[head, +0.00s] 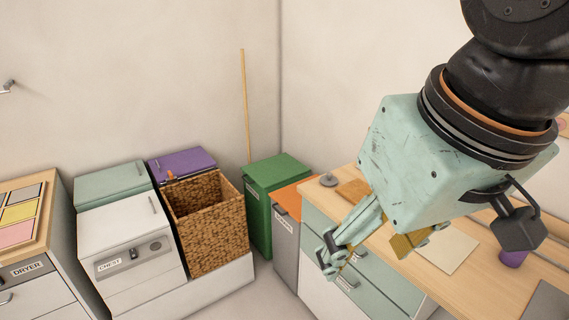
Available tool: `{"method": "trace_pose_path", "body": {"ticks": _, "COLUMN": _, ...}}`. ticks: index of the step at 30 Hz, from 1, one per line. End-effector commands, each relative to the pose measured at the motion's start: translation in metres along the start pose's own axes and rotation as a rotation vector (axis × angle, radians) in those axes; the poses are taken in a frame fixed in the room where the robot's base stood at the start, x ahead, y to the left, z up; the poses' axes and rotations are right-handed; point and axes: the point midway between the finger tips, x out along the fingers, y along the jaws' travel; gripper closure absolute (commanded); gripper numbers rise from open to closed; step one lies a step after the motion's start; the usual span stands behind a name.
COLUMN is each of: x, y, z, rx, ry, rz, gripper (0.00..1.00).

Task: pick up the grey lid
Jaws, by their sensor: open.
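A small round grey lid (328,181) with a knob on top lies near the far left corner of the wooden countertop (470,258), in the head view. My gripper (370,250) is in the right half of the view, in front of the counter's drawers as seen from here. Its two fingers are spread apart, with nothing seen between them. How high my gripper is above the counter is hard to tell.
A brown board (354,190) lies beside the lid, and a pale sheet (447,250) is further right. A purple cup (512,258) stands partly hidden by my arm. A green bin (278,172) and an orange-topped bin (292,195) stand left of the counter, near a wicker basket (212,240).

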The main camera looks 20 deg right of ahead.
Motion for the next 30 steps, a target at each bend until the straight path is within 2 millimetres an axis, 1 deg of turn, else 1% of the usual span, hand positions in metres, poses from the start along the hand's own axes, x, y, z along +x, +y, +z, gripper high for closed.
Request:
{"method": "trace_pose_path", "body": {"ticks": 5, "x": -0.003, "y": 0.001, "z": -0.009, "rx": -0.008, "ry": -0.004, "rz": 0.001, "gripper": 0.42}}
{"method": "trace_pose_path", "body": {"ticks": 8, "x": -0.004, "y": 0.002, "z": -0.019, "rx": -0.016, "ry": -0.010, "rz": 0.002, "gripper": 0.42}}
{"method": "trace_pose_path", "body": {"ticks": 11, "x": -0.007, "y": 0.004, "z": -0.034, "rx": -0.031, "ry": -0.016, "rz": 0.004, "gripper": 0.42}}
{"method": "trace_pose_path", "body": {"ticks": 17, "x": -0.011, "y": 0.008, "z": -0.072, "rx": -0.065, "ry": -0.035, "rz": 0.007, "gripper": 0.42}}
{"method": "trace_pose_path", "body": {"ticks": 21, "x": -0.013, "y": 0.013, "z": -0.101, "rx": -0.092, "ry": -0.047, "rz": 0.009, "gripper": 0.42}}
{"method": "trace_pose_path", "body": {"ticks": 30, "x": -0.010, "y": 0.024, "z": -0.161, "rx": -0.151, "ry": -0.077, "rz": 0.010, "gripper": 0.42}}
